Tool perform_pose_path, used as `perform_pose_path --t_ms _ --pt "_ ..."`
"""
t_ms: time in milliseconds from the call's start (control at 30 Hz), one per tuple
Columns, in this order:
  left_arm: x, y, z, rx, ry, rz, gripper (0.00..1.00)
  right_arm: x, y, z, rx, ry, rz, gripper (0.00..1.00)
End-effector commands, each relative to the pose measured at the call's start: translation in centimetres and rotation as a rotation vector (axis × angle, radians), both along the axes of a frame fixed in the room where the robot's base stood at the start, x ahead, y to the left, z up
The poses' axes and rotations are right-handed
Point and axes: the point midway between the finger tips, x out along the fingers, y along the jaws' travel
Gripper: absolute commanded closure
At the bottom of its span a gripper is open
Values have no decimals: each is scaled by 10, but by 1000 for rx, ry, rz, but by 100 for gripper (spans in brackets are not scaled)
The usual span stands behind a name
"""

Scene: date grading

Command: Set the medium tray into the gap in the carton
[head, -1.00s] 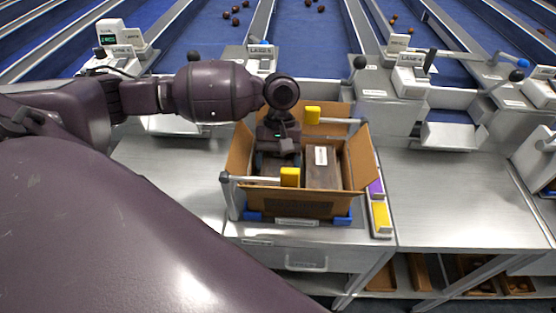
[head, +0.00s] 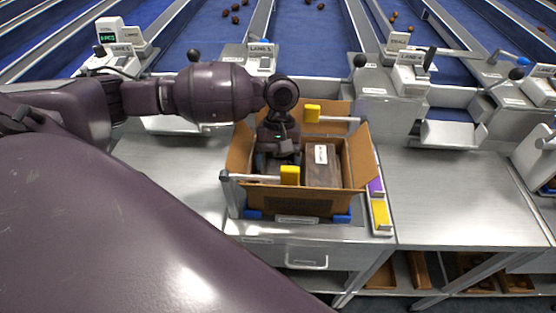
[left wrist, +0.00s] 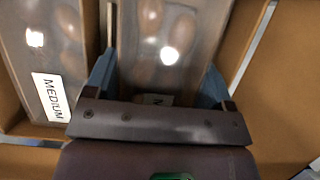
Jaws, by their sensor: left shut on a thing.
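The brown cardboard carton (head: 290,205) stands open on the bench, its flaps spread. My left gripper (head: 277,160) reaches down into its left part. It is shut on a medium tray (left wrist: 165,62), a clear-lidded tray with brown dates inside. My right gripper is out of view.
Two yellow-ended clamp arms (head: 289,176) (head: 312,113) reach over the carton's front and back edges. Purple and yellow blocks (head: 381,214) sit at its right. The steel bench (head: 450,200) is clear to the right. Lane stations and blue lanes with dates lie behind.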

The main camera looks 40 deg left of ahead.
Motion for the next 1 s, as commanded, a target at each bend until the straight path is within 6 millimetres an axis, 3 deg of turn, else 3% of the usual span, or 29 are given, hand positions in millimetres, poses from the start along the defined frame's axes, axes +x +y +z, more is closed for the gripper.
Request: perform_pose_path --t_ms 500,1000 --pt "0 0 -6 0 0 0 51 -11 -2 -7 -1 26 -6 57" --pt "0 0 -10 0 -1 -1 51 -3 -1 -1 -1 7 -1 57"
